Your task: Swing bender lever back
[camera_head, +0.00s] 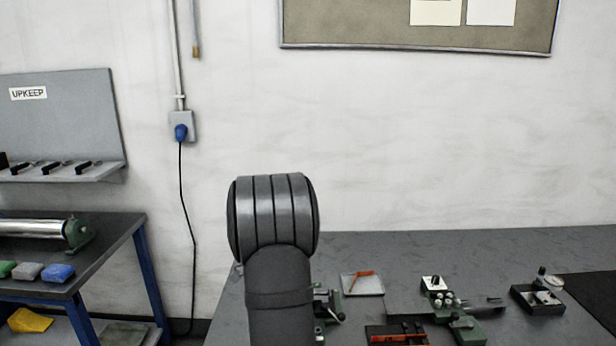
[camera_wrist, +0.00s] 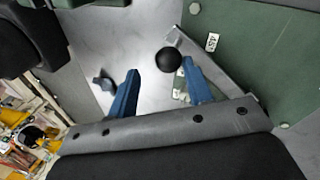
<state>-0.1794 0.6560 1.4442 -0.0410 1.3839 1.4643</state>
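In the wrist view a black ball knob (camera_wrist: 168,60) sits at the tip of my gripper (camera_wrist: 158,78), nearer the right blue finger. The two blue fingers stand apart, with a gap between the knob and the left finger. A grey metal bar (camera_wrist: 222,72), which looks like the bender lever, runs beside and behind the right finger; how it joins the knob is hidden. A green body (camera_wrist: 255,50) with a small white label lies at the right, likely the bender. In the head view my arm hides my gripper, and a green and metal fixture (camera_head: 328,304) shows just right of the arm.
The dark workbench (camera_head: 400,250) carries a shallow tray (camera_head: 362,286) with an orange-handled tool, a green device (camera_head: 466,328) with round knobs, a black box (camera_head: 537,299) and a dark tray (camera_head: 396,334). The bench's back strip is clear. A second bench (camera_head: 100,250) stands left.

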